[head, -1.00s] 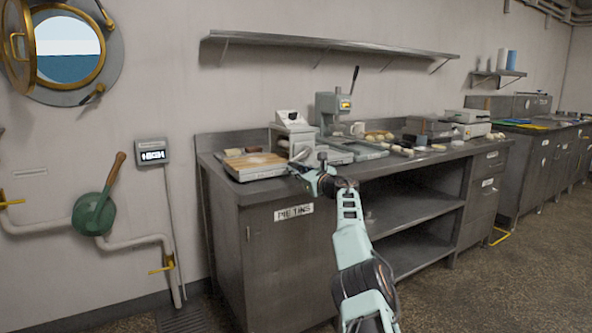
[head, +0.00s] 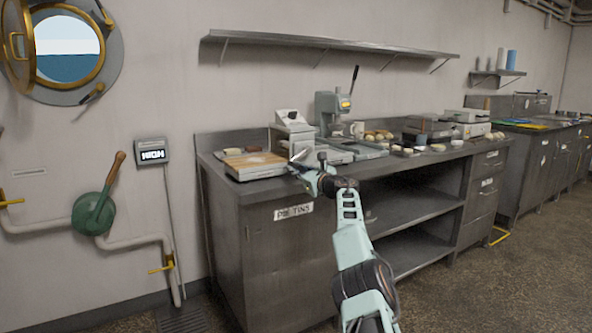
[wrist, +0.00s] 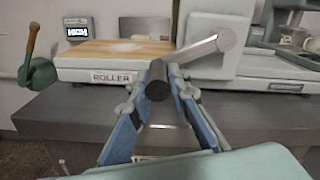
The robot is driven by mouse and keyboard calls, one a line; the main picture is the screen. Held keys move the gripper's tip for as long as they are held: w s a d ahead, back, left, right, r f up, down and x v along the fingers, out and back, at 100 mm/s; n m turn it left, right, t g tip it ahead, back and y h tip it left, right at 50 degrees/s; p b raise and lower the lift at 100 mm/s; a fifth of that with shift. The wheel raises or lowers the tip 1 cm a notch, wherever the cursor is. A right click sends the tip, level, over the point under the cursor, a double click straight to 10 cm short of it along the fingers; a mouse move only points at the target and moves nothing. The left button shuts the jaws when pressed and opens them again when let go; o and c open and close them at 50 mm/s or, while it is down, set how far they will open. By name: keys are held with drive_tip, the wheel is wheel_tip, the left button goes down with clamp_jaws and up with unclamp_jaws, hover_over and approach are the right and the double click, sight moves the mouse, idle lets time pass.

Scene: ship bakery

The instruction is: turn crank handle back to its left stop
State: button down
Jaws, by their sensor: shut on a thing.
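The crank shows in the wrist view as a pale metal arm (wrist: 200,49) slanting down and left from its round hub (wrist: 227,39). The dark cylindrical crank handle (wrist: 157,82) at its lower left end points toward the camera. My gripper (wrist: 167,76) has its two blue fingers closed around this handle, one on each side. In the head view my gripper (head: 306,172) is at the counter's front edge, in front of the roller machine (head: 291,133); the handle is too small there to make out clearly.
A wooden-topped board (head: 255,163) sits on the counter left of the machine, with a ROLLER label below it in the wrist view. A lever press (head: 328,108) stands behind. A green wall valve (head: 93,213) with a wooden handle is farther left. The floor at right is free.

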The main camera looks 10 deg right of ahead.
drive_tip(key=shift+d, duration=0.3)
drive_tip(key=c, duration=1.8)
unclamp_jaws()
drive_tip(key=shift+d, duration=0.1)
drive_tip(key=shift+a, duration=0.2)
drive_tip(key=shift+d, duration=0.1)
drive_tip(key=shift+s+d+r, duration=0.15)
drive_tip(key=shift+s+d, duration=0.2)
drive_tip(key=shift+d, duration=0.05)
drive_tip(key=shift+s, duration=0.35)
drive_tip(key=shift+s+a, duration=0.25)
drive_tip(key=shift+s, duration=0.15)
drive_tip(key=shift+v, duration=4.85)
